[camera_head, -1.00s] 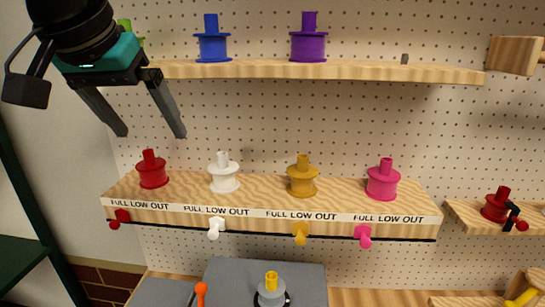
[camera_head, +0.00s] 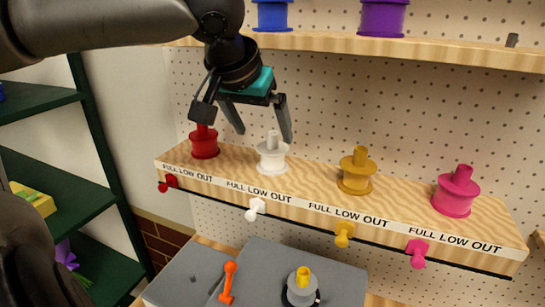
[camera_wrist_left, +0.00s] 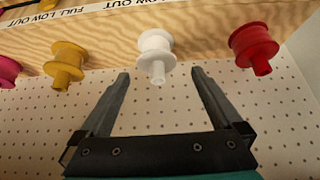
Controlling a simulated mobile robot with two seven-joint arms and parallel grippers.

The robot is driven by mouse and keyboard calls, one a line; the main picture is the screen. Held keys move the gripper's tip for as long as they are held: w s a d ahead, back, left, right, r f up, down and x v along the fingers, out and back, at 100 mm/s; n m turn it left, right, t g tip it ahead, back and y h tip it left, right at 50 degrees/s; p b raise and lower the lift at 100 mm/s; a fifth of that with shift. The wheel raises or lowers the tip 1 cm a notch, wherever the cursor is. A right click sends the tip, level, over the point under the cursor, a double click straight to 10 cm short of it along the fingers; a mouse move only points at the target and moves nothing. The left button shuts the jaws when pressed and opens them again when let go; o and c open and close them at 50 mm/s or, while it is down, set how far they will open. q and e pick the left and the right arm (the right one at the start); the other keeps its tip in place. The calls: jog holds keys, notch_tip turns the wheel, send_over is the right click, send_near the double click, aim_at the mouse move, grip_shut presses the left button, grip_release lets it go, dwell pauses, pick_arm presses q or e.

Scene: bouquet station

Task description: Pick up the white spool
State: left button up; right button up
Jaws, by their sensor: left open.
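The white spool (camera_head: 272,158) stands upright on the lower wooden shelf (camera_head: 405,204), between the red spool (camera_head: 204,143) and the yellow spool (camera_head: 356,172). My left gripper (camera_head: 266,136) is open and empty, with its fingers pointing down just above and around the red and white spools in the head view. In the left wrist view the white spool (camera_wrist_left: 156,54) lies ahead, centred between the two open fingers (camera_wrist_left: 160,74) and beyond their tips. My right gripper is not in view.
A pink spool (camera_head: 456,190) stands farther right on the same shelf. Blue (camera_head: 272,15) and purple (camera_head: 382,17) spools stand on the upper shelf (camera_head: 440,49) above. Coloured pegs, including a white one (camera_head: 255,209), stick out of the shelf's labelled front. A pegboard wall is behind.

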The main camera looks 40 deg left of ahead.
aim_at(270, 139)
pick_arm(q)
jog(key=shift+x, duration=2.65)
jog(key=shift+w+d+r, duration=0.1)
jog(key=shift+w+d, duration=0.1)
jog(key=c, duration=1.2)
jog(key=shift+r, duration=0.15)
